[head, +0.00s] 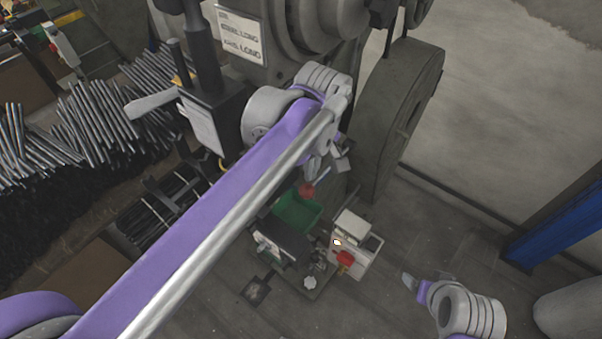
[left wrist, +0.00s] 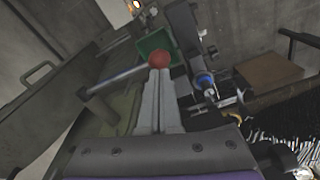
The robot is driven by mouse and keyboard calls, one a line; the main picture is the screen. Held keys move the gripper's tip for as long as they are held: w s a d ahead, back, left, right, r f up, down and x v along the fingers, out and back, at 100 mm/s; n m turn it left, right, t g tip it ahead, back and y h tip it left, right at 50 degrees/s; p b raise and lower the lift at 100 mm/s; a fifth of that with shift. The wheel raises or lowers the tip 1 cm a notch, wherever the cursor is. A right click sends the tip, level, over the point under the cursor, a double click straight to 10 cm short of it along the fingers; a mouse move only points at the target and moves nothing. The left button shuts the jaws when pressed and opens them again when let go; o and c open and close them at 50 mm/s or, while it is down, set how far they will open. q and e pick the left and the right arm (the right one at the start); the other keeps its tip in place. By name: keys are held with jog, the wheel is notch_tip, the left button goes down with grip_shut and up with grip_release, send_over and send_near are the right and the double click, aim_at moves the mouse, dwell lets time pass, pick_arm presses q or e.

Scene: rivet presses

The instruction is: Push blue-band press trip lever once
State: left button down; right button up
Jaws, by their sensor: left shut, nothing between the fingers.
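The trip lever's red ball knob (head: 306,190) shows just below my left gripper (head: 317,172) in the head view. In the left wrist view the red knob (left wrist: 160,59) is right at the tips of my left gripper (left wrist: 158,72), at the end of a grey lever rod (left wrist: 125,76). The fingers are shut with nothing between them; I cannot tell whether they touch the knob. A blue band (left wrist: 205,79) rings a dark cylinder right of the fingers. My right gripper (head: 410,282) is low on the right, away from the press; its finger opening is unclear.
A green bin (head: 298,210) lies just past the knob. A pale control box with a red button (head: 345,258) stands right of it. A large flywheel (head: 395,125) is behind, and racks of metal rods (head: 100,115) are at left. Floor at lower right is open.

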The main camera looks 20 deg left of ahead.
aim_at(309, 189)
pick_arm(q)
jog(key=shift+w+r, duration=0.15)
jog(key=shift+w, duration=0.1)
pick_arm(e)
jog(key=shift+w+a, duration=0.1)
pick_arm(q)
jog(key=shift+s+d, duration=0.1)
jog(key=shift+s, duration=0.1)
jog(key=shift+w+f, duration=0.1)
jog(key=shift+f, duration=0.35)
jog(key=shift+w+a+f+b, duration=0.1)
jog(key=shift+a+f+b, duration=0.05)
jog(key=shift+f+b, duration=1.15)
jog(key=shift+w+a+f+b, duration=0.15)
jog(key=shift+f+b, duration=0.6)
jog(key=shift+f, duration=1)
jog(key=shift+s, duration=0.1)
pick_arm(e)
notch_tip(309, 189, down, 6)
jog(key=s, duration=0.2)
jog(key=shift+s+r, duration=0.15)
jog(key=shift+r, duration=0.05)
